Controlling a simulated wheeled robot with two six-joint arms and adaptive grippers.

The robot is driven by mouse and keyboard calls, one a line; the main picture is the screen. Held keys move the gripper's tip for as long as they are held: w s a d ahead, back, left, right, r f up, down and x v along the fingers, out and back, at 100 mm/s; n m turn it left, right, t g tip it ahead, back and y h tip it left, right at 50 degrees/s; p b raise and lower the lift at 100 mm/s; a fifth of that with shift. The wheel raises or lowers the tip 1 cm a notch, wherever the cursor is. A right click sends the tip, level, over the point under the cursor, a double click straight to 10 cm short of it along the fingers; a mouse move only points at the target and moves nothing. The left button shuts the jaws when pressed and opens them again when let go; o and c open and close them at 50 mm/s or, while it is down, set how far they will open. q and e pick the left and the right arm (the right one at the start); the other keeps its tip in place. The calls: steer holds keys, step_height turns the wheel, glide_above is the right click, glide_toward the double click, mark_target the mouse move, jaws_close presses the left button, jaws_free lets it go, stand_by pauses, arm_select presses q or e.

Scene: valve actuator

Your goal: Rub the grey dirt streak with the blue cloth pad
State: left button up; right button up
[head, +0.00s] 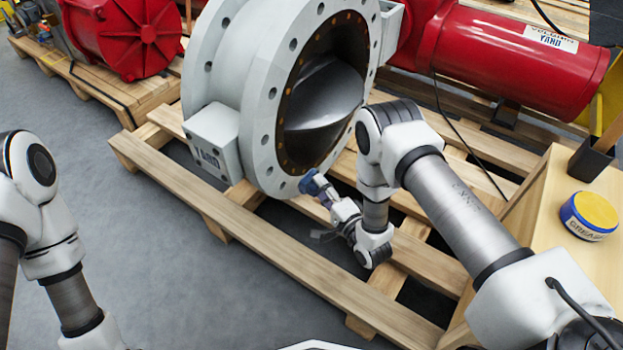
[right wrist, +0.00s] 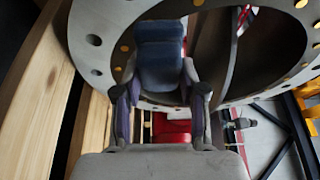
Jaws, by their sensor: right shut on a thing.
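The blue cloth pad (head: 312,183) is held in my right gripper (head: 326,194), in front of the lower rim of the valve's pale grey flange (head: 262,150). In the right wrist view the pad (right wrist: 161,58) stands between the two fingers of my right gripper (right wrist: 160,88), which are shut on it. The pad overlaps the flange ring (right wrist: 88,32) there; I cannot tell whether it touches. I cannot make out the grey dirt streak in either view; the pad or gripper may hide it. My left arm shows at the left of the head view, but its gripper is out of view.
The valve stands on a wooden pallet (head: 196,196) with open gaps between slats. A red cylinder (head: 510,62) lies behind it. A grease tin (head: 589,216) and a black holder (head: 591,160) stand on a wooden surface at right. Grey floor (head: 190,275) is clear at front left.

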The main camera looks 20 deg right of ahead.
steer(key=shift+s+d, duration=0.2)
steer(key=shift+s, duration=0.05)
steer(key=shift+s+d+p, duration=0.7)
steer(key=shift+s+d, duration=0.2)
steer(key=shift+s, duration=0.3)
